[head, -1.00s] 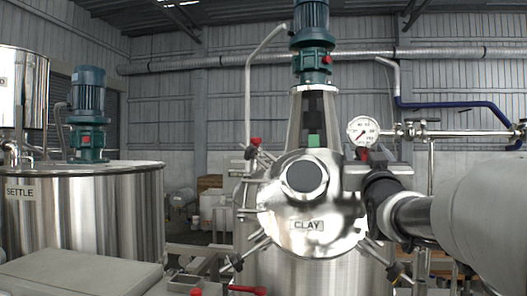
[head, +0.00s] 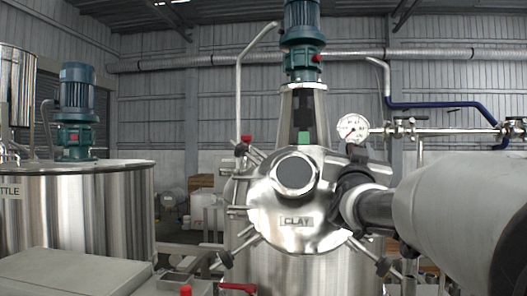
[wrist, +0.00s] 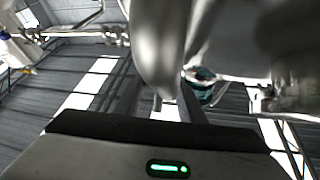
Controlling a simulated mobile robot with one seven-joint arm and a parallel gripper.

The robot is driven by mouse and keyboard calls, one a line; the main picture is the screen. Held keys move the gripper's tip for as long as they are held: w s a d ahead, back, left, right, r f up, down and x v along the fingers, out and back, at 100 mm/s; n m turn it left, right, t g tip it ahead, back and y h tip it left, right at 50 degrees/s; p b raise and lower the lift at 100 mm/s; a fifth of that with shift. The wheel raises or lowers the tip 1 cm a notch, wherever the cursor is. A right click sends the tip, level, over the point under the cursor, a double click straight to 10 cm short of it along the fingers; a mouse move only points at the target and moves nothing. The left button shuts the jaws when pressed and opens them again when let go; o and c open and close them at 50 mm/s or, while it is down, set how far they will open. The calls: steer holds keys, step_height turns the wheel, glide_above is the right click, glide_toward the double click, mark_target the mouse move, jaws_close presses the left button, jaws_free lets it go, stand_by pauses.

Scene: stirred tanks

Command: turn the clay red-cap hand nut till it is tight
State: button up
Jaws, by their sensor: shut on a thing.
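The clay tank's round steel lid (head: 272,205) bears a CLAY label and a round capped port (head: 296,174). Hand nuts on rods stand around its rim. A hand nut with a red cap (head: 246,140) shows at the lid's upper left. My gripper (head: 352,156) is at the lid's upper right, shut on a hand nut there; my gripper and wrist hide that nut and its cap. In the wrist view, a blurred grey metal piece (wrist: 160,45) reaches down between my gripper's fingers.
A pressure gauge (head: 352,128) and a pipe run (head: 430,132) stand just behind and above my gripper. A green motor (head: 302,40) tops the clay tank. The settle tank (head: 75,210) stands to the left. A grey cabinet (head: 75,275) fills the lower left.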

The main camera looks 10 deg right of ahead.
steer(key=m+g+h+p, duration=0.2)
steer(key=m, duration=0.1)
steer(key=shift+r+m+h, duration=0.2)
steer(key=shift+m+h, duration=0.1)
steer(key=shift+h, duration=0.1)
steer(key=shift+f+m+g+h+p, duration=0.1)
steer(key=shift+m+g+h+p, duration=0.8)
steer(key=shift+m+g, duration=0.3)
steer(key=shift+f+m, duration=0.1)
steer(key=shift+m, duration=0.3)
steer(key=o, duration=1)
steer(key=shift+o, duration=0.2)
steer(key=b+v, duration=0.2)
steer(key=v, duration=1.5)
steer(key=shift+s+a, duration=0.15)
steer(key=shift+s, duration=0.05)
